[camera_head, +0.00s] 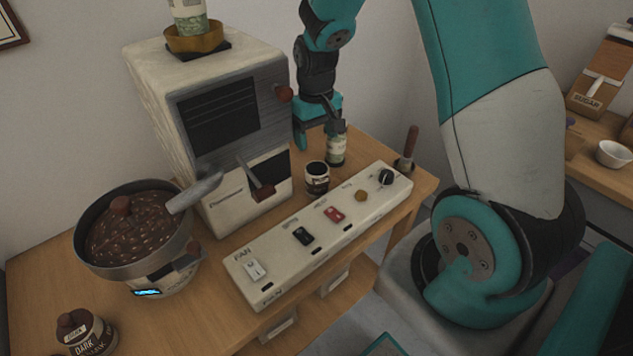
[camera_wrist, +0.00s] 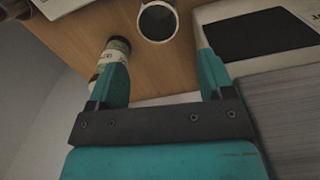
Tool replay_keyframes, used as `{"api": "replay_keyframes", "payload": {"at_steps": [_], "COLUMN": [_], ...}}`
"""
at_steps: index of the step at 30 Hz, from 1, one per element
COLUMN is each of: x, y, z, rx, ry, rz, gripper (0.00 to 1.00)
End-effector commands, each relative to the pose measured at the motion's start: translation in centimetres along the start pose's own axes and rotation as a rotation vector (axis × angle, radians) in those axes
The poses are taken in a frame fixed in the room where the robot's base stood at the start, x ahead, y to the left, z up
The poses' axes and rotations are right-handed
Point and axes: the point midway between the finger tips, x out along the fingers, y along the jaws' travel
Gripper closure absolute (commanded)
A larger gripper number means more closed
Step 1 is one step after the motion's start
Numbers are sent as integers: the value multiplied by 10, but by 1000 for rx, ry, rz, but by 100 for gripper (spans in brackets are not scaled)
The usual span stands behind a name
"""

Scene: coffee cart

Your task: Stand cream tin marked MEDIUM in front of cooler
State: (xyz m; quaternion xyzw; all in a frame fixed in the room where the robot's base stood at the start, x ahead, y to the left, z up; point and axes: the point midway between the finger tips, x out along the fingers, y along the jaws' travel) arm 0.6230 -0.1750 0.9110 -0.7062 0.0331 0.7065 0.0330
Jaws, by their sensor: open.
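No label reading MEDIUM is legible. In the wrist view, the banded can (camera_wrist: 118,47) is partly hidden behind the left finger, and the open tin (camera_wrist: 158,22) shows beyond the fingertips. My gripper (camera_head: 318,134) is open and empty, close to the banded can. Its fingers (camera_wrist: 160,65) are apart in the wrist view. The cooler (camera_head: 188,245), a round pan of beans with a lit display, stands at the left.
The cream roaster (camera_head: 235,195) stands behind the cooler. A long switch panel (camera_head: 290,255) runs along the cart's front. A jar marked DARK (camera_head: 88,338) stands at the front left. Bare wood (camera_head: 40,290) lies left of the cooler.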

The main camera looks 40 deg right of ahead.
Motion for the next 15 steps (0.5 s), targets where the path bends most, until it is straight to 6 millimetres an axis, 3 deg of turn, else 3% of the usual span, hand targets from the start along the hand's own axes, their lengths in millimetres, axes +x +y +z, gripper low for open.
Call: {"api": "replay_keyframes", "payload": {"at_steps": [6,15], "x": [49,75], "y": [1,3], "z": [1,0], "rx": [1,3], "ry": [-5,-1], "rz": [-1,0], "gripper": [26,26]}}
